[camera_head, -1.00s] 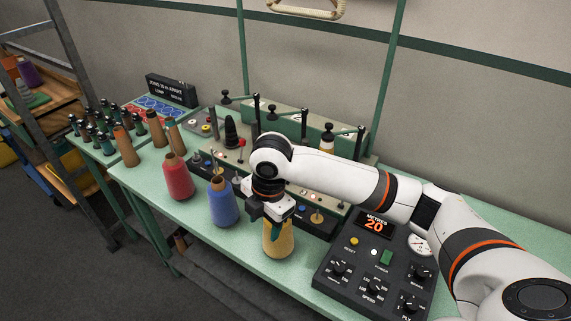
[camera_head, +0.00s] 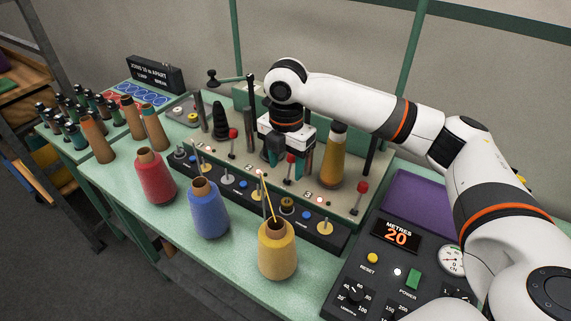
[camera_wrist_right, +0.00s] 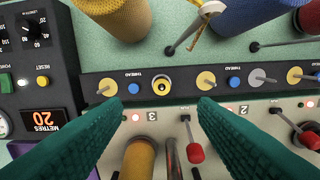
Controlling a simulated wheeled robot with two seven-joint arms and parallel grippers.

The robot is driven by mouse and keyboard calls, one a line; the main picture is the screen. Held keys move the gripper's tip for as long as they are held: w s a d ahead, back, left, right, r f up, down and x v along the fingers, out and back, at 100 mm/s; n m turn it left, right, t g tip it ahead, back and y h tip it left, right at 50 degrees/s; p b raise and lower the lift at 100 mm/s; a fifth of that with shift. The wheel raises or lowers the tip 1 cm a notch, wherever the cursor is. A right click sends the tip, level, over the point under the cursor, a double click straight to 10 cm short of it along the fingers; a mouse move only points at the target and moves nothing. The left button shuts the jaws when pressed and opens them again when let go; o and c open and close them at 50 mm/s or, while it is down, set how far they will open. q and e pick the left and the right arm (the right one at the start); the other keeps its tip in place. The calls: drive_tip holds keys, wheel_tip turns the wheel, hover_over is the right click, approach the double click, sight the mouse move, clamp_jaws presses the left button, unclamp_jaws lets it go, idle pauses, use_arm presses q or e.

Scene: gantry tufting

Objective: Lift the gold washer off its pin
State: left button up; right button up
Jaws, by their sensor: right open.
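My right gripper (camera_head: 284,162) is open and empty above the rear part of the machine, behind the dark rail. In the right wrist view its teal fingers (camera_wrist_right: 160,100) stand wide apart. Which piece the task means is not certain. My left gripper is not in view.
Red (camera_head: 154,177), blue (camera_head: 208,210) and yellow (camera_head: 277,250) cones stand before the rail. A thread rises from the yellow one. Red-knobbed levers (camera_head: 290,170) and an amber spool (camera_head: 332,160) are near the gripper. A control panel (camera_head: 400,262) is at the right.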

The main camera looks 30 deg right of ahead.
sight(286, 199)
drive_tip(key=f, duration=0.3)
drive_tip(key=f+p, duration=0.1)
drive_tip(key=f, duration=0.3)
drive_tip(key=f+p, duration=0.1)
drive_tip(key=f, duration=0.3)
drive_tip(key=shift+w+d+f, duration=0.15)
drive_tip(key=shift+w+f, duration=0.05)
drive_tip(key=shift+w, duration=0.1)
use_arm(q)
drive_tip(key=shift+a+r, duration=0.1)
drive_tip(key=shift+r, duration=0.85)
use_arm(e)
drive_tip(key=shift+f, duration=0.6)
